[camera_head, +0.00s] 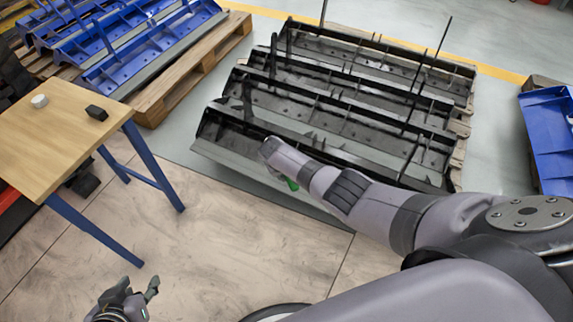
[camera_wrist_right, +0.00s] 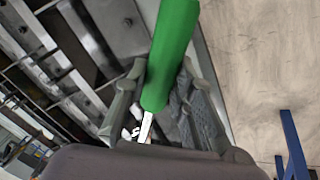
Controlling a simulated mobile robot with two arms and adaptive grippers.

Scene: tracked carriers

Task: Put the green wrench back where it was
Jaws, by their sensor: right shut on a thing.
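The green wrench (camera_wrist_right: 172,50) fills the upper middle of the right wrist view, its green handle between the fingers of my right gripper (camera_wrist_right: 163,68). The gripper is shut on it. A short metal part shows at the handle's lower end. In the head view only a small green piece of the wrench (camera_head: 292,184) shows beside my right arm, over the front edge of the black carriers; the arm hides most of the right gripper. My left gripper (camera_head: 140,284) is at the lower left, fingers apart and empty, above the floor.
Black carriers (camera_head: 330,100) lie in rows on a pallet, with thin upright rods. A wooden table (camera_head: 60,140) with blue legs stands left, holding a white cylinder (camera_head: 39,100) and a black block (camera_head: 96,112). Blue carriers (camera_head: 120,45) lie on a pallet behind. Floor between is clear.

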